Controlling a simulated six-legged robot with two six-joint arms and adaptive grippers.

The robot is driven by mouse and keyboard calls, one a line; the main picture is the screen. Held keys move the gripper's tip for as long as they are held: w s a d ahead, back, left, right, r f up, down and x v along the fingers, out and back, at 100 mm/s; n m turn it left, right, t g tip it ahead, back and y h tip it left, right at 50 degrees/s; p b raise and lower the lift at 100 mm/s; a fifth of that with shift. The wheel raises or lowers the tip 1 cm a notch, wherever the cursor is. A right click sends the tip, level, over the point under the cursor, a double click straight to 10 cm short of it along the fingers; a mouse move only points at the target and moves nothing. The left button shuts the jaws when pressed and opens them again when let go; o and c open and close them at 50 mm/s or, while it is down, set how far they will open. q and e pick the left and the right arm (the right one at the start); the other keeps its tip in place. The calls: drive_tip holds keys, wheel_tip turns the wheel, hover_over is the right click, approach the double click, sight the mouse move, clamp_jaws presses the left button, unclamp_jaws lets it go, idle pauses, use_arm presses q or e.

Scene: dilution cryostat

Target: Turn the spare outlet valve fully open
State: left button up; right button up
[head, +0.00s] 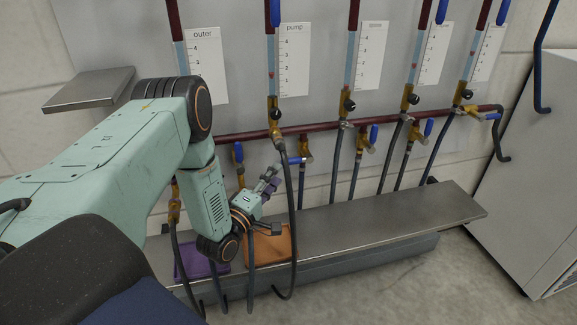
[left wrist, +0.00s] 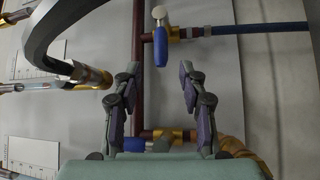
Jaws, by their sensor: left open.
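My left gripper (head: 268,182) is open and empty at the front of the manifold. In the left wrist view its two fingers (left wrist: 160,76) are spread. A valve with a blue handle (head: 294,161) sits on the manifold, just up and right of the fingertips in the head view. In the left wrist view a blue handle (left wrist: 160,47) on a brass valve body (left wrist: 178,32) lies beyond the fingertips, between their lines and not touched. Which outlet valve is the spare one I cannot tell; the small labels are partly unreadable. My right gripper is not in view.
A dark hose (head: 291,215) hangs close to the gripper's right and curves across the left wrist view (left wrist: 45,45). Other blue-handled valves (head: 373,134) line the dark red manifold pipe (head: 330,126).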

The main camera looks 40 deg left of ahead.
sight(289, 162)
use_arm(q)
drive_tip(key=w, duration=0.2)
drive_tip(key=w+b, duration=0.1)
drive_tip(key=w, duration=0.1)
drive_tip(key=w+b, duration=0.1)
drive_tip(key=w, duration=0.1)
drive_tip(key=shift+w+a+r, duration=0.1)
drive_tip(key=shift+w+r, duration=0.1)
drive_tip(key=shift+r, duration=0.1)
drive_tip(key=shift+w+r, duration=0.15)
drive_tip(key=shift+w, duration=0.45)
drive_tip(key=shift+c, duration=0.5)
drive_tip(key=shift+a, duration=0.1)
clamp_jaws()
